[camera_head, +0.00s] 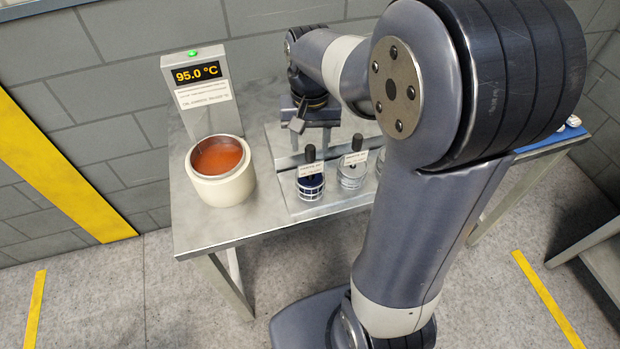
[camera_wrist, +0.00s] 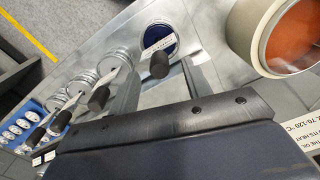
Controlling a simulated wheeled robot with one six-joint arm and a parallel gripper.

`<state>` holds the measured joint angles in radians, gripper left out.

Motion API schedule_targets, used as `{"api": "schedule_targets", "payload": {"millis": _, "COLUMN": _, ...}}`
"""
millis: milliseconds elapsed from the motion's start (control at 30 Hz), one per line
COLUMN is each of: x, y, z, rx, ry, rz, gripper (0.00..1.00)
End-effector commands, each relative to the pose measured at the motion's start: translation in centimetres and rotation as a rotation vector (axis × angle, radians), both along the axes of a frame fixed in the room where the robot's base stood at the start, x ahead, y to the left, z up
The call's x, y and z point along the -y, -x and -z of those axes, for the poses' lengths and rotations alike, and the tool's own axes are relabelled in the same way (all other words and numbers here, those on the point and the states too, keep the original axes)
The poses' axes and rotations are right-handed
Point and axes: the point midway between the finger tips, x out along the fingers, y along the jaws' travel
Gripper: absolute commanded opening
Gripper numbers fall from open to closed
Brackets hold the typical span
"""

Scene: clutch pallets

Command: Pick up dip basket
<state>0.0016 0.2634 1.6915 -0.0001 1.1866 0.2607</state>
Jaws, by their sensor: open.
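A dip basket with dark blue contents and an upright black-tipped handle (camera_head: 311,182) stands on the metal stand, left end of a row; it also shows in the wrist view (camera_wrist: 158,40). A basket with silvery contents (camera_head: 352,174) stands to its right. Each has a white label whose text is too small to read. My gripper (camera_head: 299,124) is open and empty, behind the row in the head view. In the wrist view my gripper (camera_wrist: 163,70) has its fingers spread, with the blue basket's black knob appearing between them; whether they surround it is unclear.
A cream pot of orange-brown oil (camera_head: 221,187) stands left of the row on the metal table (camera_head: 205,232). A display reading 95.0 °C (camera_head: 197,73) stands behind it. More silvery baskets (camera_wrist: 84,82) and a blue tray (camera_wrist: 20,128) show in the wrist view.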

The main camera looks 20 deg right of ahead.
Motion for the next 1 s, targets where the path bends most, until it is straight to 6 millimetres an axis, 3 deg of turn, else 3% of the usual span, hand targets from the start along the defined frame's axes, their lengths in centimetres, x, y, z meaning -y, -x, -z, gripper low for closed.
{"api": "schedule_targets", "payload": {"millis": 200, "x": -0.1, "y": 0.3, "z": 2.8, "rx": -0.002, "ry": 0.000, "rz": 0.000, "gripper": 0.47}}
{"api": "schedule_targets", "payload": {"millis": 467, "x": -0.1, "y": 0.2, "z": 3.2, "rx": 0.000, "ry": 0.000, "rz": 0.000, "gripper": 0.47}}
{"api": "schedule_targets", "payload": {"millis": 1000, "x": -0.1, "y": 0.2, "z": 3.2, "rx": 0.000, "ry": 0.000, "rz": 0.000, "gripper": 0.04}}
